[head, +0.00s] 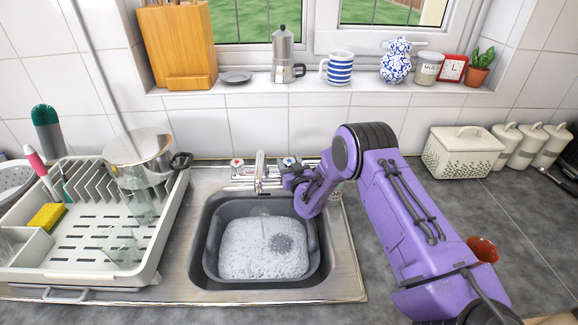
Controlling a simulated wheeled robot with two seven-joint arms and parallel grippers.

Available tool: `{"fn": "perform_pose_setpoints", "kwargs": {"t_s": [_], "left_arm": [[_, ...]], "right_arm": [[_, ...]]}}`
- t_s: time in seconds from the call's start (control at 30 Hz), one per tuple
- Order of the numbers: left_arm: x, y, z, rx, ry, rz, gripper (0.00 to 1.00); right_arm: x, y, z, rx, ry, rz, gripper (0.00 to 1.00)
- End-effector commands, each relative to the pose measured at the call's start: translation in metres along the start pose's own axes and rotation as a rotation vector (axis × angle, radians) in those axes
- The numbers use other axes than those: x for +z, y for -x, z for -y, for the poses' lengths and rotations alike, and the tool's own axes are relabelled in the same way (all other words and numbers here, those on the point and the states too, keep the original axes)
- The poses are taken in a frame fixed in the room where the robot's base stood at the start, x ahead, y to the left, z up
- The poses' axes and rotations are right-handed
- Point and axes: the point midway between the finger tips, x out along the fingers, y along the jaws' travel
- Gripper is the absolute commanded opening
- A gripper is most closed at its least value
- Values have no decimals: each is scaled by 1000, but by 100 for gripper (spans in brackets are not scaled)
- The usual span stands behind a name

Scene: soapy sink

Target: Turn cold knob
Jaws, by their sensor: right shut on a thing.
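The tap (260,170) stands behind the sink, with a knob on each side. The left knob (237,164) shows a red mark and is free. The right knob (289,161) shows a bluish top and is partly hidden by my right gripper. My right gripper (287,172) reaches in from the right, beside the tap, and is shut on the right knob. Its fingertips are small and partly hidden here. My left gripper is not in view.
The sink (213,275) holds a grey basin (315,262) of foamy water below the tap. A white dish rack (140,272) with a metal pot (140,150) stands at left. My right arm covers the counter at right. Jars and a bread bin (462,153) stand behind.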

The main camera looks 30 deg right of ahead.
Motion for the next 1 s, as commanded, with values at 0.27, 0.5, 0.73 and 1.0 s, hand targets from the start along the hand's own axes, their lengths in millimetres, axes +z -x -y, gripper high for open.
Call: {"fn": "perform_pose_setpoints", "kwargs": {"t_s": [0.27,0.5,0.73,1.0], "left_arm": [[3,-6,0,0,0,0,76],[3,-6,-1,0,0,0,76],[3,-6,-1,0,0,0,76],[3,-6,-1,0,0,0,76]], "right_arm": [[1,0,0,-75,2,1,25],[0,0,0,-85,1,1,25],[0,0,1,-85,1,0,65],[0,0,0,-84,0,0,76]]}}
